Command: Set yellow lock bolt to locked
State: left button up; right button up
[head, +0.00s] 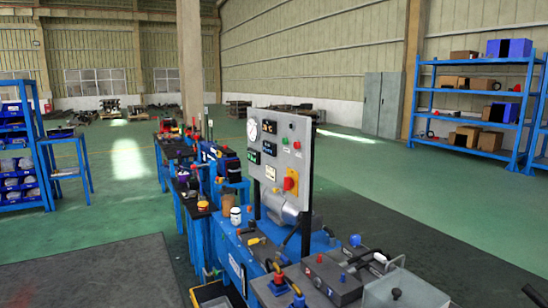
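Neither of my grippers is in view.
A row of blue benches with equipment runs away from me through the middle. Blue shelves (470,95) with boxes stand at right, and blue racks at left. Green floor is open on both sides.

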aim_at(279, 190)
jog(key=z, duration=0.3)
jog(key=i+j+z, duration=0.6)
jog(key=j+z, duration=0.15)
jog(key=j, duration=0.1)
